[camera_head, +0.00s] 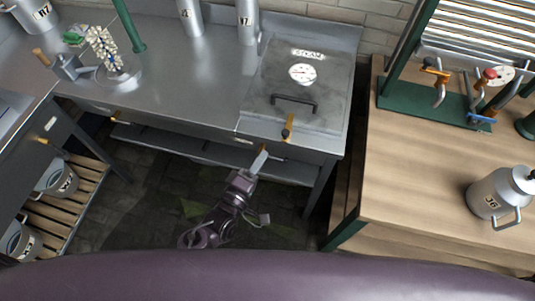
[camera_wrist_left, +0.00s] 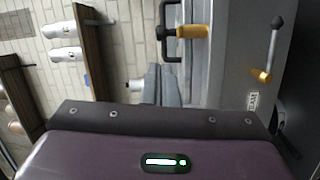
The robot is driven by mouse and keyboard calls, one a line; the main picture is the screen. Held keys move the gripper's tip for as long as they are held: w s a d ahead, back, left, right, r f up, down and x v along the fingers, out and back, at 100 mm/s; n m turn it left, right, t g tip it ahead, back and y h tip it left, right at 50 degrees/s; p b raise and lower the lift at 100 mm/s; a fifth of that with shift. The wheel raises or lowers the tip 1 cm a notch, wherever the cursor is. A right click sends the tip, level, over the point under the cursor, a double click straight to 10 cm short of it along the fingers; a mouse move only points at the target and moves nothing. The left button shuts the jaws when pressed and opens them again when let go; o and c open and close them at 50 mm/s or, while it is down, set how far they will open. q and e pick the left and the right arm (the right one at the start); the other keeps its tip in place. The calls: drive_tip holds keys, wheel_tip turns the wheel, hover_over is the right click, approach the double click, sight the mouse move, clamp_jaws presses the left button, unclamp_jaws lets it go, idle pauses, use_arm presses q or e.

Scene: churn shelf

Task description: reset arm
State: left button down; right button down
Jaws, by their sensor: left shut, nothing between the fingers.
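My left gripper (camera_head: 262,157) reaches up from the bottom middle of the head view, just in front of the steel counter's front edge. Its fingers (camera_wrist_left: 161,86) are together and empty in the left wrist view. They lie below a dark bar handle (camera_wrist_left: 166,35) and a yellow knob (camera_wrist_left: 192,31), apart from both as far as I can tell. My right gripper is in neither view.
A steel unit (camera_head: 335,85) with a dial, a dark handle (camera_head: 294,101) and a yellow-handled lever (camera_head: 288,126) stands behind the gripper. A wooden bench (camera_head: 420,170) with a metal churn (camera_head: 492,195) is at right. Buckets (camera_head: 57,180) stand on a slatted shelf at left. Open floor lies between.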

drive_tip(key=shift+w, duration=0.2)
use_arm(q)
drive_tip(key=shift+r, duration=0.1)
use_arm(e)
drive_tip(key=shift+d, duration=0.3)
use_arm(q)
drive_tip(key=s+a+f+m+g+y+b, duration=0.1)
drive_tip(key=s+a+f+m+g, duration=0.2)
drive_tip(key=f, duration=0.7)
drive_tip(key=s+a+f+m+g+y, duration=0.1)
drive_tip(key=s+f+m+g+y, duration=0.3)
drive_tip(key=f, duration=0.7)
drive_tip(key=s+a+f+g+h+b, duration=0.15)
drive_tip(key=s+f, duration=0.35)
drive_tip(key=f, duration=0.5)
drive_tip(key=s+a+f+m+g+y, duration=0.2)
drive_tip(key=s+a+f+m+g, duration=0.1)
drive_tip(key=s+a+f, duration=0.4)
drive_tip(key=s+a+f+m+g+y+b, duration=0.1)
drive_tip(key=s+a+f+m+g+y, duration=0.2)
drive_tip(key=s+a+f, duration=0.4)
drive_tip(key=s+g, duration=0.1)
drive_tip(key=s, duration=0.6)
drive_tip(key=shift+f, duration=0.3)
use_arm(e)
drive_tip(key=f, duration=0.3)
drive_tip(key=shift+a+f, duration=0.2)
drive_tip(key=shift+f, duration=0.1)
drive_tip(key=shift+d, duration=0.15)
